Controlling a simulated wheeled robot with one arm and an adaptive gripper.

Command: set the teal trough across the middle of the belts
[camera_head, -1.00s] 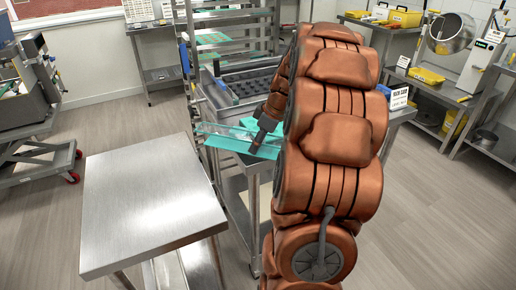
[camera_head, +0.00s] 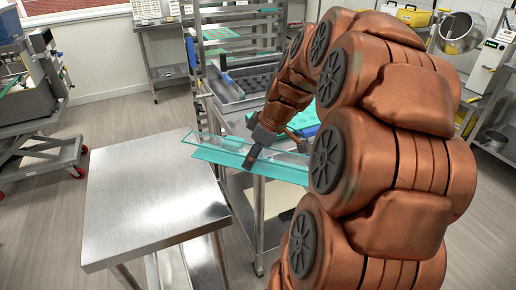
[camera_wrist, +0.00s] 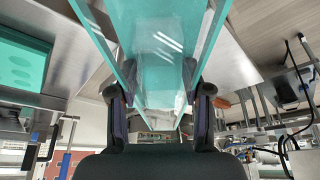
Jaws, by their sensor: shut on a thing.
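The teal trough (camera_head: 219,158) is a long, see-through, teal-edged channel. My gripper (camera_head: 254,156) is shut on it, and the trough is held up in front of the steel cart, level or nearly so. Its right end is hidden behind my arm in the head view. In the wrist view the trough (camera_wrist: 158,55) runs away from the camera between the two fingers of my gripper (camera_wrist: 160,108), which press its sides. I cannot make out any belts in either view.
A bare steel table (camera_head: 150,205) stands at the front left. A cart with a dark cavity tray (camera_head: 245,85) is behind the trough, with teal blocks (camera_wrist: 20,60) on it. A wheeled machine stand (camera_head: 40,150) is at the left. Open floor lies between them.

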